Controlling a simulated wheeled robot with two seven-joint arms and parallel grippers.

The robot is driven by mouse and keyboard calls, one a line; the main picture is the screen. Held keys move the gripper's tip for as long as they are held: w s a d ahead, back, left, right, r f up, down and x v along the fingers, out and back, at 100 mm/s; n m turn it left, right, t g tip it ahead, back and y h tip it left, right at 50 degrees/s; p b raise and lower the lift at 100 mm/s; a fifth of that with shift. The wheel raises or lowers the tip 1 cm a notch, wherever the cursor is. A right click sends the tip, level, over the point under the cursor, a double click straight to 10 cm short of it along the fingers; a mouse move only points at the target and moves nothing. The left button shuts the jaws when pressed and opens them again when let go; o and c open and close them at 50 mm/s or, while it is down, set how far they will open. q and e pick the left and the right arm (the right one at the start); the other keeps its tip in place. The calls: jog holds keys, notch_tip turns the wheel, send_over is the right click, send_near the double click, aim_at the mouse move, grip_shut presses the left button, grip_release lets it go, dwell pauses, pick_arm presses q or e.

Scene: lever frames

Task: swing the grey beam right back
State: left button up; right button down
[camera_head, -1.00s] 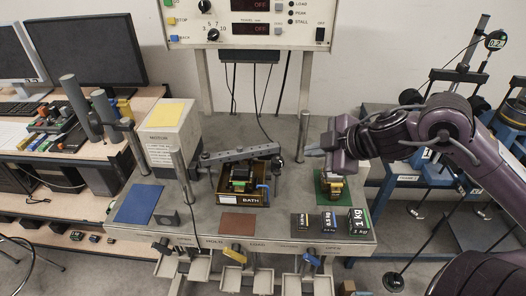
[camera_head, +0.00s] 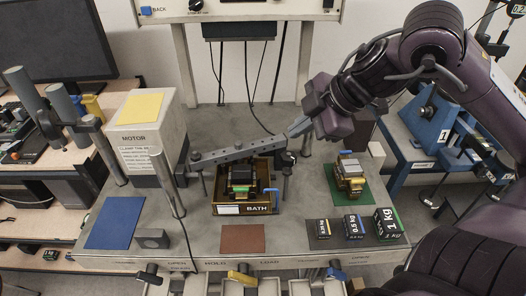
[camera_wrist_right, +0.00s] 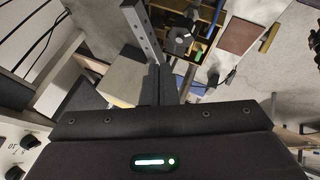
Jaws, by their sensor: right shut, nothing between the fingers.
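The grey beam (camera_head: 238,151) with holes lies across above the bath box (camera_head: 244,209), from a post near the motor block to a dark fitting at its right end. It also shows in the right wrist view (camera_wrist_right: 141,28), its end close to my fingertips. My right gripper (camera_head: 293,132) is shut and empty, its grey fingers pointing down-left at the beam's right end, on the far side. In the right wrist view the dark fingers (camera_wrist_right: 160,80) are together. I cannot tell whether they touch the beam. My left gripper is not in view.
The motor block (camera_head: 142,132) with a yellow top stands left. A loaded green mat (camera_head: 338,198) lies right, with several weights (camera_head: 389,224) in front of it. A blue mat (camera_head: 116,222) and brown mat (camera_head: 243,239) lie on the bench. Cables hang behind.

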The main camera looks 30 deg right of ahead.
aim_at(272, 145)
jog(key=shift+w+f, duration=0.45)
jog(key=shift+f, duration=0.15)
jog(key=shift+w+f, duration=0.1)
jog(key=shift+w, duration=0.2)
jog(key=shift+w+b, duration=0.1)
jog(key=shift+b, duration=0.2)
jog(key=shift+s+a+f+b, duration=0.15)
jog(key=shift+s+b, duration=0.05)
jog(key=shift+b, duration=0.15)
jog(key=shift+a+f, duration=0.1)
jog(key=shift+f, duration=0.05)
jog(key=shift+w+a+f+b, duration=0.1)
jog(key=shift+w+f+b, duration=0.45)
jog(key=shift+b, duration=0.25)
jog(key=shift+w+f+p, duration=0.1)
jog(key=shift+w+p, duration=0.05)
jog(key=shift+p, duration=0.15)
jog(key=shift+w+a+f, duration=0.1)
jog(key=shift+f, duration=0.1)
jog(key=p+x, duration=0.2)
jog(key=x, duration=0.3)
jog(key=shift+w+a+p, duration=0.1)
jog(key=shift+p, duration=0.25)
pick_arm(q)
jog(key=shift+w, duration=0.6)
pick_arm(e)
jog(key=shift+w+a+f, duration=0.15)
jog(key=shift+w+f, duration=0.15)
jog(key=shift+f, duration=0.35)
